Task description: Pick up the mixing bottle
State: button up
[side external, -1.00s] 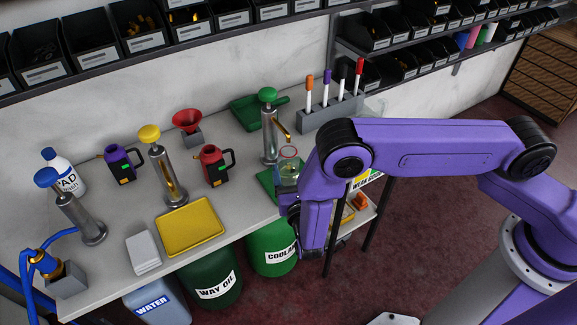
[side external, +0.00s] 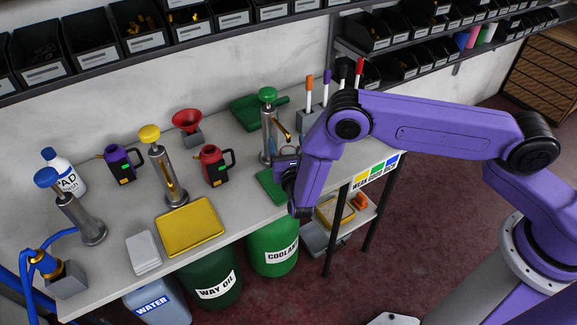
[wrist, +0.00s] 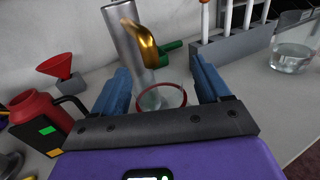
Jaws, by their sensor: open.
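A clear vessel with a red rim, which I take as the mixing bottle (wrist: 160,99), stands upright below the gold spout (wrist: 139,37) of the green-topped pump (side external: 267,130). My gripper (wrist: 161,76) is open, with one blue finger on each side of the bottle in the wrist view. I cannot tell whether either finger touches it. The lower part of the bottle is hidden behind the gripper body. In the side view my arm hides most of the bottle, which stands by the green tray (side external: 270,185).
A red jug (wrist: 42,122) and red funnel (wrist: 62,70) are left of my gripper. A grey marker rack (wrist: 236,45) stands behind on the right, with a clear beaker of liquid (wrist: 292,56) beside it. A yellow tray (side external: 190,226) lies farther left.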

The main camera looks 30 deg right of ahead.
grip_shut()
jog(key=shift+r, duration=0.2)
